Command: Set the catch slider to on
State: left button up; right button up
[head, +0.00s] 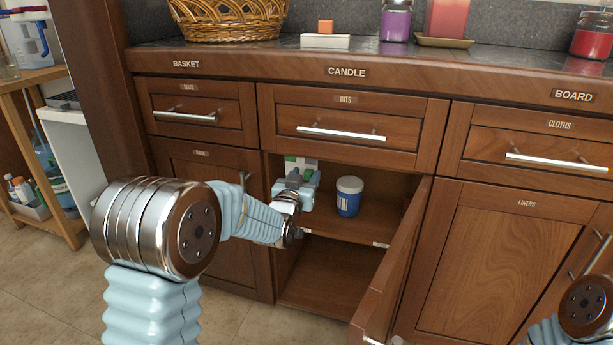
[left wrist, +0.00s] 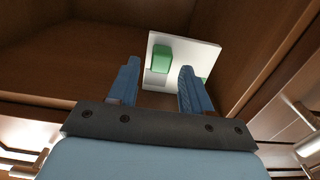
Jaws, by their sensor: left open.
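The catch slider shows in the left wrist view as a green block (left wrist: 161,56) on a white plate (left wrist: 197,48) inside the cabinet. A second bit of green shows at the plate's right, partly behind a finger. In the head view the plate with green patches (head: 291,160) is small, at the upper left of the open compartment, partly covered by my gripper. My left gripper (head: 300,175) is open and empty, reaching into the compartment. In the left wrist view its two fingers (left wrist: 158,76) point at the plate, with the green block between their tips; contact cannot be told. My right gripper is out of view.
The cabinet door (head: 400,265) stands open to the right of my left arm. A blue jar with a white lid (head: 348,198) stands on the shelf (head: 345,229), right of my gripper. Closed drawers are above; a basket (head: 228,18) and candles stand on the counter.

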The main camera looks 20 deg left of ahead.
pick_arm(q)
jog(key=shift+w, duration=0.65)
grip_shut()
